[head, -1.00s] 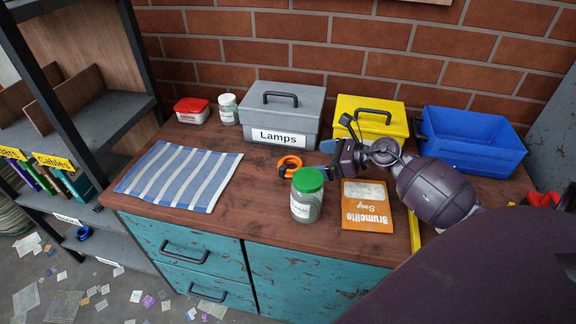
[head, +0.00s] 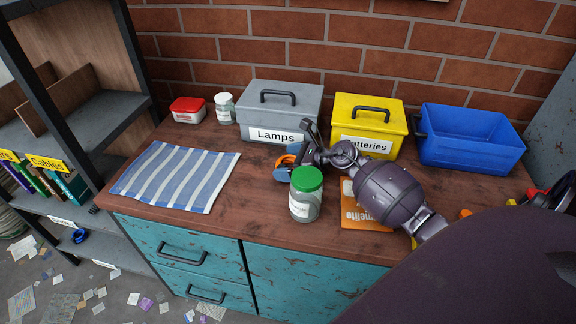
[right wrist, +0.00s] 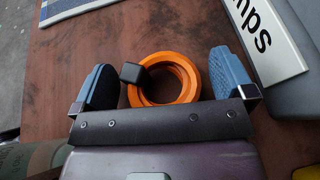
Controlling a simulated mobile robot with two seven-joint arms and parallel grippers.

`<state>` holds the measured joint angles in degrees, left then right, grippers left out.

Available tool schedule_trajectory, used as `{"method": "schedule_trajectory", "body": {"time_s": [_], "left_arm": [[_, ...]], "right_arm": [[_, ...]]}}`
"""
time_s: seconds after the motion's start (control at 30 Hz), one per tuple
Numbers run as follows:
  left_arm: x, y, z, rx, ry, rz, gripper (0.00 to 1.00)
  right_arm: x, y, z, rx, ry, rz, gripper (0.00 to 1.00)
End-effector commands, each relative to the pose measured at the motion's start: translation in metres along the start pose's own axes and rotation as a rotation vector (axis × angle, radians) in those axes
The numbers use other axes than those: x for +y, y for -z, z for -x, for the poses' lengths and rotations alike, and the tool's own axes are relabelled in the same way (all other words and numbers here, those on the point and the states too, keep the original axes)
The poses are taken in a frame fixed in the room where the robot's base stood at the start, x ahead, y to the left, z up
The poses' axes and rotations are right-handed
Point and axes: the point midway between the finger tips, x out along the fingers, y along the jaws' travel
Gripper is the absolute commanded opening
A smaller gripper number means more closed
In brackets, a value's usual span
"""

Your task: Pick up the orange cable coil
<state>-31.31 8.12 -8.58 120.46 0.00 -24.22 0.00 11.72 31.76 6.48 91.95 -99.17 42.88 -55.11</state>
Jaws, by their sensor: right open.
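The orange cable coil (right wrist: 187,77) lies on the brown wooden worktop, with a small black block on its left side in the right wrist view. In the head view the coil (head: 285,160) is partly hidden by my right gripper (head: 287,162). My right gripper (right wrist: 163,80) is open, its two blue fingers on either side of the coil with a gap to the left and a smaller one to the right. It does not grip the coil. My left gripper is in neither view.
A green-lidded jar (head: 306,194) stands just in front of my right gripper. The grey Lamps box (head: 279,103) is close behind it. A yellow Batteries box (head: 367,124), blue bin (head: 465,150), orange Soap packet (head: 352,212) and striped cloth (head: 176,177) surround. Worktop between cloth and jar is clear.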

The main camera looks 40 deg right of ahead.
Motion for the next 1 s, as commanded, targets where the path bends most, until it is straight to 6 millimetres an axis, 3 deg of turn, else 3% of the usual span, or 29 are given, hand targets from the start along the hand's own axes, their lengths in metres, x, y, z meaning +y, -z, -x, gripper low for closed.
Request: {"method": "schedule_trajectory", "body": {"time_s": [0.17, 0.5, 0.8, 1.0], "left_arm": [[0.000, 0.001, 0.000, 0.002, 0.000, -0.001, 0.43], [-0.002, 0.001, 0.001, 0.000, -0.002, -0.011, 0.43], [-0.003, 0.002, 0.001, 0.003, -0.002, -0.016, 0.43], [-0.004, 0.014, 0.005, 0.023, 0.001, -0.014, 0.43]], "right_arm": [[0.000, -0.001, 0.000, 0.000, 0.000, 0.001, 0.97], [0.000, -0.001, 0.001, -0.001, 0.000, 0.001, 0.46], [0.000, -0.005, 0.002, -0.002, 0.000, 0.003, 0.46], [-0.001, -0.032, 0.013, -0.006, 0.001, 0.007, 0.46]]}}
